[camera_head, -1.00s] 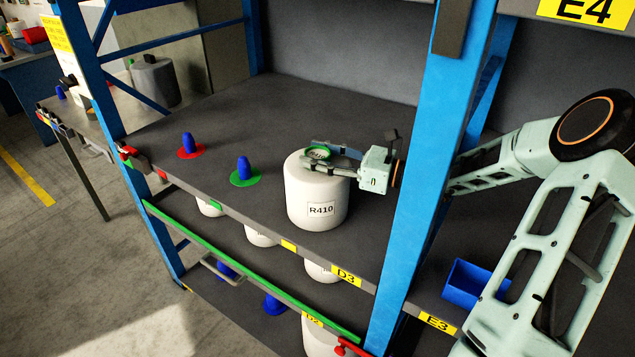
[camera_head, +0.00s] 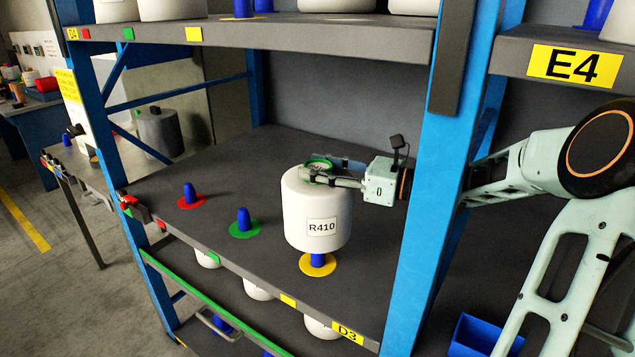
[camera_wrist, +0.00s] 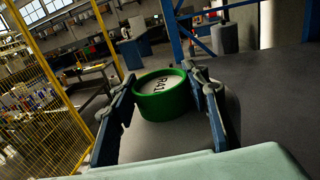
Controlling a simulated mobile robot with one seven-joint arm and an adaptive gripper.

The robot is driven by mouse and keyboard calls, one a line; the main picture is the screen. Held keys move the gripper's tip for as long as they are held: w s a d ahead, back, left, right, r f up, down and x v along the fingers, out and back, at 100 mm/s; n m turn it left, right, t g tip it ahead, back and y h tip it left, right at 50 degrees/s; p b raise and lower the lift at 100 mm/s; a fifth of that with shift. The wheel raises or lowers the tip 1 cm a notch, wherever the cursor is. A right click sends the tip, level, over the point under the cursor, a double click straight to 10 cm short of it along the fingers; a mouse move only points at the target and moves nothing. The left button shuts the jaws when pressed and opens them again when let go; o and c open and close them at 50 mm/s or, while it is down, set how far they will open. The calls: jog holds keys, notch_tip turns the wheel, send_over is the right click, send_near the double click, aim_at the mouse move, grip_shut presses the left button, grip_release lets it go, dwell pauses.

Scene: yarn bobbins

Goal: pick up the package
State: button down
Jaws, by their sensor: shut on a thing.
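The package is a white yarn bobbin (camera_head: 308,222) with a label reading R410. It hangs upright above a blue peg on a yellow disc (camera_head: 318,264) on the shelf. Its green-rimmed top (camera_head: 318,164) also shows in the wrist view (camera_wrist: 160,98), between the fingers. My gripper (camera_head: 330,172) comes in from the right and is shut on the top of the bobbin, one finger on each side of the green rim. In the wrist view, the fingers (camera_wrist: 168,95) flank the green ring.
Empty blue pegs stand on a red disc (camera_head: 191,200) and a green disc (camera_head: 244,227) to the left. A blue upright (camera_head: 428,190) stands close right of my gripper. An upper shelf (camera_head: 260,33) with bobbins lies above. More white bobbins sit below.

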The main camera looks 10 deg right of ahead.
jog(key=shift+r, duration=0.8)
jog(key=shift+d+r, duration=0.15)
jog(key=b+v, duration=0.1)
jog(key=v, duration=1.6)
jog(key=shift+s+d+b, duration=0.3)
